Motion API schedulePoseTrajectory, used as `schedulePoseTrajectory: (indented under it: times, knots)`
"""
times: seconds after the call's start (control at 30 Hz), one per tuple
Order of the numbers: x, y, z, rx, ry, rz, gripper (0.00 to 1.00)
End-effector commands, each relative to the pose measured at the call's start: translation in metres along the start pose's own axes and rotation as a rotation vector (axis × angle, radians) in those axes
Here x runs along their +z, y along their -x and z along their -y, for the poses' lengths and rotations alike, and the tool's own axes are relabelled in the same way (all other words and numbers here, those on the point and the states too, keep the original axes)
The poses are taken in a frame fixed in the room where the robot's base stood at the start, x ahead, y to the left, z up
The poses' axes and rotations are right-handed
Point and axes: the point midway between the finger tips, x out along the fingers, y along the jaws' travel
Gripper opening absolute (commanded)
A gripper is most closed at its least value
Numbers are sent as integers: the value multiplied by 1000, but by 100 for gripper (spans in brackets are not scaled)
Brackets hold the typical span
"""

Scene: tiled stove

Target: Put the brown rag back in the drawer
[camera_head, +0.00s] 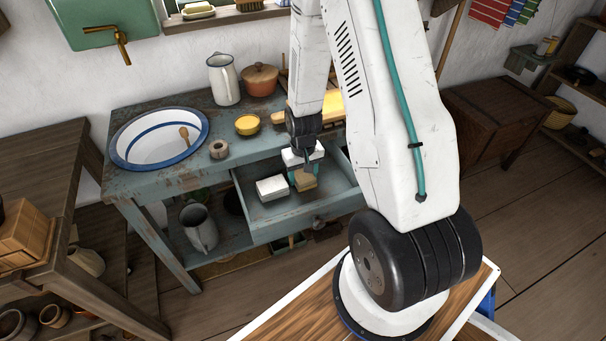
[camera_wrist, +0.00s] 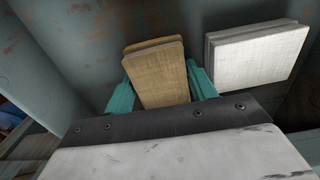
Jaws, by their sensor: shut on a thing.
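The brown rag (camera_wrist: 158,75) is a folded tan cloth block, held between the teal fingers of my gripper (camera_wrist: 160,92) in the wrist view. In the head view the brown rag (camera_head: 304,180) shows just below my gripper (camera_head: 303,172), over the inside of the open drawer (camera_head: 262,226). The drawer is blue-grey and pulled out from under the washstand. I cannot tell whether the rag touches the drawer floor. A folded white cloth (camera_head: 272,187) lies in the drawer to the left of the rag; in the wrist view the white cloth (camera_wrist: 255,58) is at the right.
The washstand top (camera_head: 190,176) holds a basin (camera_head: 158,137), a jug (camera_head: 223,80), an orange pot (camera_head: 260,80) and a yellow tin (camera_head: 247,125). The drawer walls stand close around my gripper. A grey pitcher (camera_head: 199,228) stands on the shelf below.

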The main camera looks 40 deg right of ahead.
Motion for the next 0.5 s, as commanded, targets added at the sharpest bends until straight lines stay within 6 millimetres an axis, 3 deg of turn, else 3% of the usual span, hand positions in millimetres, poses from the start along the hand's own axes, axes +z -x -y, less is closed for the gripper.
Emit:
schedulePoseTrajectory:
  times: [0.23,0.27,0.3,0.5]
  knots:
    - [0,-3,0,0,0,1,31]
    - [0,-3,0,0,0,1,59]
    - [0,-3,0,0,0,0,65]
    - [0,-3,0,0,0,1,65]
